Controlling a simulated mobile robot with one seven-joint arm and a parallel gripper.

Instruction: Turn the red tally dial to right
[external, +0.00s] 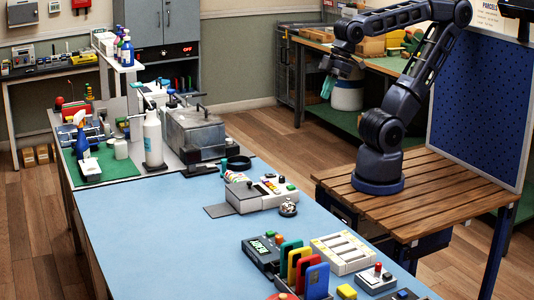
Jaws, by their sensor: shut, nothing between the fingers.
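My gripper (327,88) hangs at the end of my raised arm, above and behind the blue table (190,215), with teal fingertips pointing down. It is shut and empty, and touches nothing on the table. A round red piece (283,296) is cut off by the bottom edge of the picture, at the front of the blue table. A small grey box with a red knob (378,267) stands to its right. I cannot tell which of these, if either, is the red tally dial, or how a dial is turned. My gripper is far from both.
Coloured phone-like slabs (317,280) stand upright beside a black READY box (262,252) and a white slotted tray (342,252). A grey device with buttons (258,194) sits mid-table. A white bottle (153,138) and metal tank (196,133) stand farther back. The table's left front is clear.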

